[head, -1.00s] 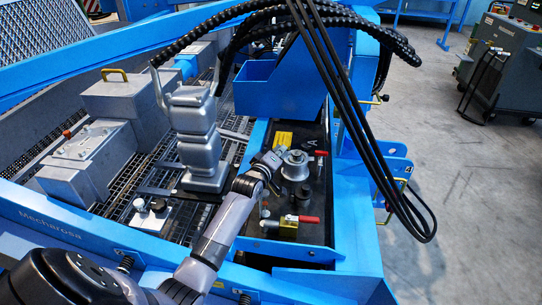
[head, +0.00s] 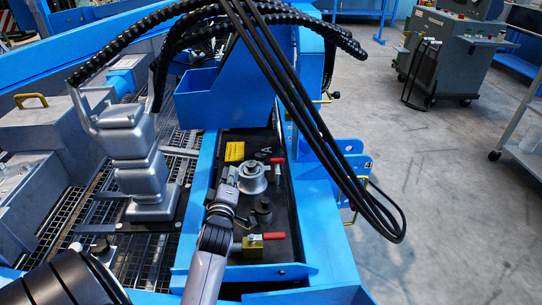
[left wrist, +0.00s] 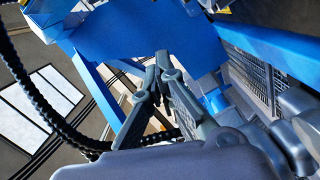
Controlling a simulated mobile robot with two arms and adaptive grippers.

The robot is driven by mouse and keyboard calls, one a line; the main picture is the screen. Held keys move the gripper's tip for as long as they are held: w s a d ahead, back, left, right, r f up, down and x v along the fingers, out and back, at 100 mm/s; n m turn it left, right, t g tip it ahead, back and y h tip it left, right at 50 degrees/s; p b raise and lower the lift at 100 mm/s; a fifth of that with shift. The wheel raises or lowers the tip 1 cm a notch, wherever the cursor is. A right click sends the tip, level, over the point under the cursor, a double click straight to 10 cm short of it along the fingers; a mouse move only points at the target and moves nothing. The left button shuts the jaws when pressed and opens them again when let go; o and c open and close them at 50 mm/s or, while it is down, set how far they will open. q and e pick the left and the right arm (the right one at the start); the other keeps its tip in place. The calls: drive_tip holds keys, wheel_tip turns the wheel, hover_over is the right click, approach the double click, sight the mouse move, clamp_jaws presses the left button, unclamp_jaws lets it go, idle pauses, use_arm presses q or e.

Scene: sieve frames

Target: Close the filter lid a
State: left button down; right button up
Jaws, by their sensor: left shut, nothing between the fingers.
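The likely filter lid a is a round silver cap (head: 252,176) with a raised centre, on the black panel (head: 276,223) beside a letter A mark, in the head view. I cannot tell whether it is fully closed. My left gripper (head: 229,179) is shut and empty, close against the left side of the cap; whether it touches is unclear. In the left wrist view its fingers (left wrist: 163,78) are together, and the cap does not show there. My right gripper is not in view.
A red-handled valve with a yellowish body (head: 253,246) and a dark knob (head: 263,209) sit in front of the cap. Another red handle (head: 277,161) lies behind it. Black hoses (head: 300,110) hang to the right. A blue frame wall (head: 318,205) borders the panel.

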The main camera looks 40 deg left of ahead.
use_arm(q)
drive_tip(key=b, duration=0.2)
hover_over(251, 165)
drive_tip(key=s+a, duration=0.3)
drive_tip(key=a, duration=0.1)
drive_tip(key=shift+w+d+f, duration=0.3)
drive_tip(key=shift+d+f, duration=0.1)
drive_tip(key=shift+d, duration=0.15)
drive_tip(key=shift+w+d+f, duration=0.3)
drive_tip(key=shift+d+f, duration=0.05)
drive_tip(key=shift+d, duration=0.2)
drive_tip(key=shift+w+d+f+b, duration=0.3)
drive_tip(key=shift+w+d, duration=0.15)
drive_tip(key=shift+w, duration=0.1)
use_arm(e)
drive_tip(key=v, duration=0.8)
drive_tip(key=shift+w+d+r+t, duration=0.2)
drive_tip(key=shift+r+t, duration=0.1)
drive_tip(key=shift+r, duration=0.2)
use_arm(q)
drive_tip(key=shift+r, duration=0.1)
drive_tip(key=shift+w+d+f+m+b, duration=0.3)
drive_tip(key=shift+w+d+f+b, duration=0.1)
drive_tip(key=shift+d+b, duration=0.1)
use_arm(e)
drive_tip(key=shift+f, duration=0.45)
